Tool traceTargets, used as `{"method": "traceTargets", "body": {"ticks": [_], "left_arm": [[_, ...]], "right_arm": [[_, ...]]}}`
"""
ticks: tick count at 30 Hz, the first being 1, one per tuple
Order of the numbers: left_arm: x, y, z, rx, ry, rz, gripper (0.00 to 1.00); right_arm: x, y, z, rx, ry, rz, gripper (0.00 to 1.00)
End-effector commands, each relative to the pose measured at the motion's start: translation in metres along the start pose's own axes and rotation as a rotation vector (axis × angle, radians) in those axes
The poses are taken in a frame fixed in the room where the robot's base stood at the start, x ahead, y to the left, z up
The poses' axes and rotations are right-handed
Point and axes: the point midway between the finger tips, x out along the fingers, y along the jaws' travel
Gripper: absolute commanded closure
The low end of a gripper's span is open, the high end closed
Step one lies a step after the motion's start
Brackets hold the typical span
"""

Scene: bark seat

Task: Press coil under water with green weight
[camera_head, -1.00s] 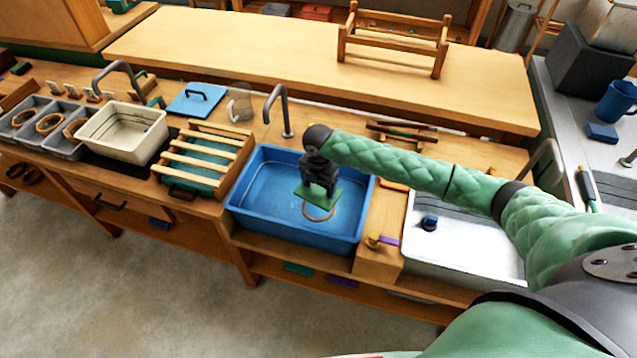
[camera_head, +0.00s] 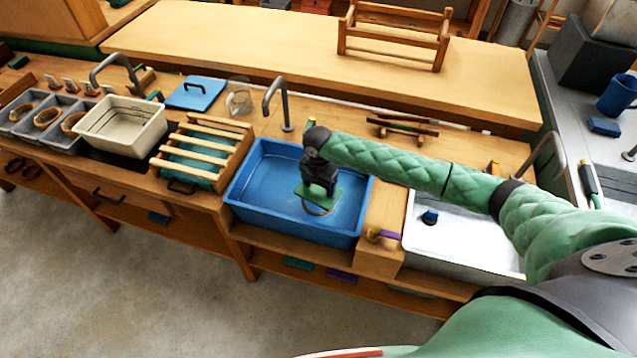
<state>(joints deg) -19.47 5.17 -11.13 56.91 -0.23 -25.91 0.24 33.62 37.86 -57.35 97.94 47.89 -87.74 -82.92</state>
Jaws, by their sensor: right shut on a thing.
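The blue basin (camera_head: 258,200) is set into the bench in the middle of the view and holds water. My right gripper (camera_head: 318,184) is over the right part of the basin, pointing down, shut on the green weight (camera_head: 309,197), a flat green plate. The tan coil (camera_head: 317,211) lies in the basin directly below the weight, and only its near edge shows. The weight hides the rest of it. I cannot tell whether the weight touches the coil. My left gripper is not in view.
A slatted wooden rack (camera_head: 203,150) stands left of the basin, and a tap (camera_head: 279,103) rises behind it. A white sink (camera_head: 463,235) lies to the right under my right arm. More coils sit in grey trays (camera_head: 42,120) at far left.

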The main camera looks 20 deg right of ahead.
Motion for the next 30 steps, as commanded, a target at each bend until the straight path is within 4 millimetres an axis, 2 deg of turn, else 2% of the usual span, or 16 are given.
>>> {"method": "traceTargets", "body": {"ticks": [30], "left_arm": [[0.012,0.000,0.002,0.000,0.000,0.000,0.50]], "right_arm": [[0.035,0.001,0.000,0.000,-0.001,0.001,0.60]]}}
